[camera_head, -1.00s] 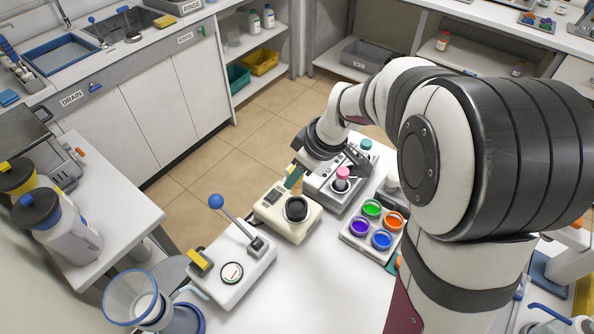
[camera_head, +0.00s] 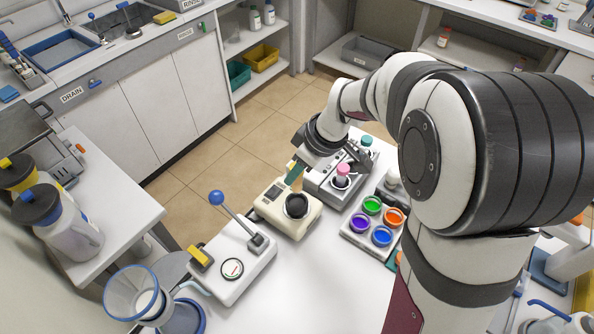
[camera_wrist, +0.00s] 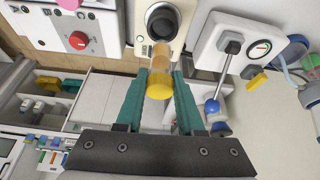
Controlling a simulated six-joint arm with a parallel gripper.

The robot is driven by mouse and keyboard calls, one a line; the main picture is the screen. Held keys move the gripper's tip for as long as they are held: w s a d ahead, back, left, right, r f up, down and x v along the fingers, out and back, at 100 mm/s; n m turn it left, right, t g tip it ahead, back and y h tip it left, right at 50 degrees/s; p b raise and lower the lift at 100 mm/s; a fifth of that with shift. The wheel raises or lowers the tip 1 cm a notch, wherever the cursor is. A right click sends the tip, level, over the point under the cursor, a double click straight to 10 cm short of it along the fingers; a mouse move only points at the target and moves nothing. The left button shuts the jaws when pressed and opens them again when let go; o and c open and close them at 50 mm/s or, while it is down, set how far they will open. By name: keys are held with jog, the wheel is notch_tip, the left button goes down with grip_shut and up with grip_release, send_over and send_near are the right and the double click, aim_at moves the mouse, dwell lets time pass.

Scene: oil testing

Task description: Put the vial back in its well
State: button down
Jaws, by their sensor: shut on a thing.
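My gripper (camera_wrist: 160,88) has green fingers and is shut on a vial (camera_wrist: 161,58) with amber contents and a yellow end (camera_wrist: 159,90). The yellow end faces the wrist camera, and the clear end points toward the cream tester. In the head view my gripper (camera_head: 294,174) is behind the tester, and the vial is mostly hidden there. The cream tester (camera_head: 272,216) has a dark round well (camera_head: 297,206) on top, also seen in the wrist view (camera_wrist: 162,22). The vial appears outside this well; the exact gap is unclear.
A tray (camera_head: 350,239) of coloured cups is in front. A white device with a blue-knobbed lever (camera_head: 216,198) stands left.

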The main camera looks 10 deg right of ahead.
jog(key=s+d+r+m+t+h, duration=0.1)
jog(key=s+d+r+m+h, duration=0.25)
jog(key=r+m, duration=0.55)
jog(key=w+d+f+n+y, duration=0.1)
jog(key=w+d+f+n, duration=0.2)
jog(key=w+d+f, duration=0.9)
jog(key=shift+w+d+f, duration=0.3)
jog(key=shift+w+f, duration=0.4)
jog(key=shift+f, duration=0.55)
jog(key=shift+f+y, duration=0.25)
jog(key=shift+f, duration=0.5)
jog(key=shift+f, duration=0.35)
jog(key=shift+f, duration=0.5)
